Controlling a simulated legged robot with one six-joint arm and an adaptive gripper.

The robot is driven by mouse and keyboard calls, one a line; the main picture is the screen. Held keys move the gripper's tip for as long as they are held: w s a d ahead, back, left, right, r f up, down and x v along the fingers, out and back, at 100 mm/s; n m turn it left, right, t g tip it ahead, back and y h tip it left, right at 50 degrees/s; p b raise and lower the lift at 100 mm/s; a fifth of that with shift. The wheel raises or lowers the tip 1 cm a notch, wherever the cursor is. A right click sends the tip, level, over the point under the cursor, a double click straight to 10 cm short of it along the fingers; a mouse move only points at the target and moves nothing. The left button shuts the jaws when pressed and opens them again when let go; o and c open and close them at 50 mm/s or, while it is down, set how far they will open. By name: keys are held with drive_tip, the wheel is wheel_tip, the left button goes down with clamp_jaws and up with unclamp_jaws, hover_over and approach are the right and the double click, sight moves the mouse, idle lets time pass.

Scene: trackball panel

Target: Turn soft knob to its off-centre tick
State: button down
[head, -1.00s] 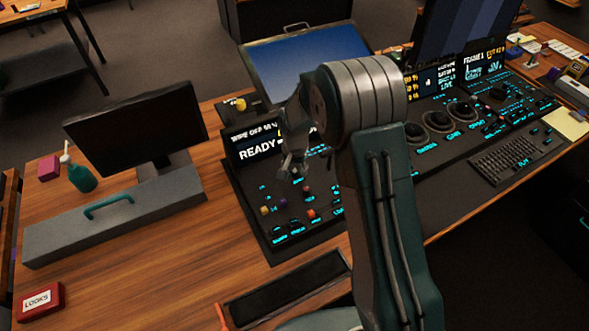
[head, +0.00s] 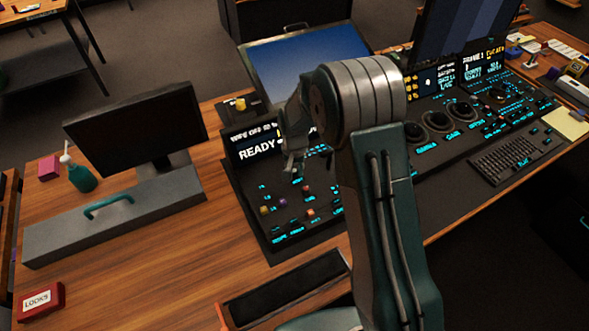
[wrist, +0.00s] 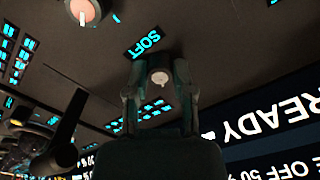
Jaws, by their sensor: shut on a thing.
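The soft knob (wrist: 158,76) shows a small pale round cap in the wrist view, just below the glowing SOFT label (wrist: 142,43). My gripper (wrist: 159,82) has one finger on each side of the knob and is shut on it. The knob's tick marks and exact pointer angle cannot be made out. In the head view my gripper (head: 291,165) points down at the dark panel (head: 262,228), in front of the READY display. The knob is hidden there behind my gripper and wrist.
Another pale-capped knob (wrist: 84,11) sits at the wrist view's top edge. A lit READY display (wrist: 265,120) stands close on the right. A dark lever-like shape (wrist: 66,135) is at left. Small coloured knobs (head: 310,213) lie on the panel in front of my gripper.

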drive_tip(key=n, duration=0.7)
drive_tip(key=shift+f, duration=0.1)
drive_tip(key=n, duration=0.5)
drive_tip(key=shift+n, duration=0.4)
idle(0.3)
drive_tip(key=shift+c, duration=2.4)
unclamp_jaws()
drive_tip(key=shift+a, duration=0.1)
wheel_tip(320, 180, up, 12)
